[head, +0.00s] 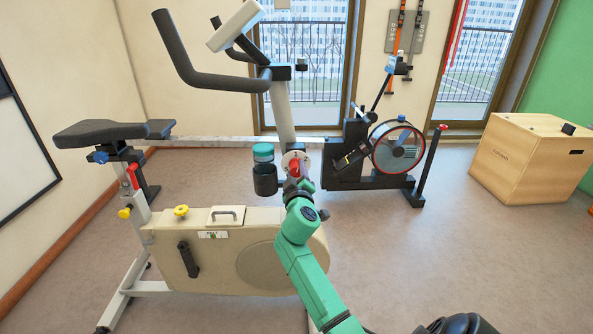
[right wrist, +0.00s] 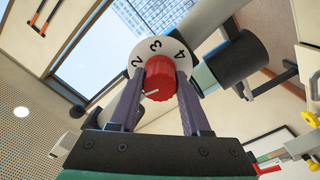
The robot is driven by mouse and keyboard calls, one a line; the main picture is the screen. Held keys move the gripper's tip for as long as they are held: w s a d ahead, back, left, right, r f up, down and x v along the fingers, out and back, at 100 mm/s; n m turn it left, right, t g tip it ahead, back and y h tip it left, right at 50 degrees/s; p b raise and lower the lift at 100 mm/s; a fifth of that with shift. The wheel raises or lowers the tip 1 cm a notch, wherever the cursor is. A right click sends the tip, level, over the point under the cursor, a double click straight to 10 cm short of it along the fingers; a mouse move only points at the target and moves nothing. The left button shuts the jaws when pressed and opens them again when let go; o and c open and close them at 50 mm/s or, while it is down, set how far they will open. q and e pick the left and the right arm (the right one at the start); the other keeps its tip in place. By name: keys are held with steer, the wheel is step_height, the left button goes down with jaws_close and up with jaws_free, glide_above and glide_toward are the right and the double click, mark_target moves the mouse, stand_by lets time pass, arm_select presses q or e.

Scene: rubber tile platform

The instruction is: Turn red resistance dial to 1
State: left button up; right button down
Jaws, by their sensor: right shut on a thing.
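The red resistance dial (right wrist: 160,84) sits on a round white plate (right wrist: 157,48) numbered 2, 3 and 4 in the right wrist view; other parts of the plate are hidden by the fingers and knob. A pale line on the knob's face points to the lower left in that view. In the head view the dial (head: 294,167) is on the exercise bike's upright post. My right gripper (right wrist: 164,80) is shut on the dial, one finger on each side. My left gripper is not in view.
The beige exercise bike (head: 215,245) stands in front of me, with a dark cup holder and teal-lidded bottle (head: 263,153) just left of the dial. A rowing machine (head: 350,160) stands behind it. A wooden box (head: 515,160) is at the right. Floor right of the bike is clear.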

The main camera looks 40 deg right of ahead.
steer(key=shift+d+n, duration=0.1)
steer(key=shift+n, duration=1.1)
steer(key=shift+p, duration=0.3)
steer(key=shift+n, duration=0.4)
steer(key=shift+c, duration=1.8)
jaws_free()
steer(key=shift+d+f, duration=0.1)
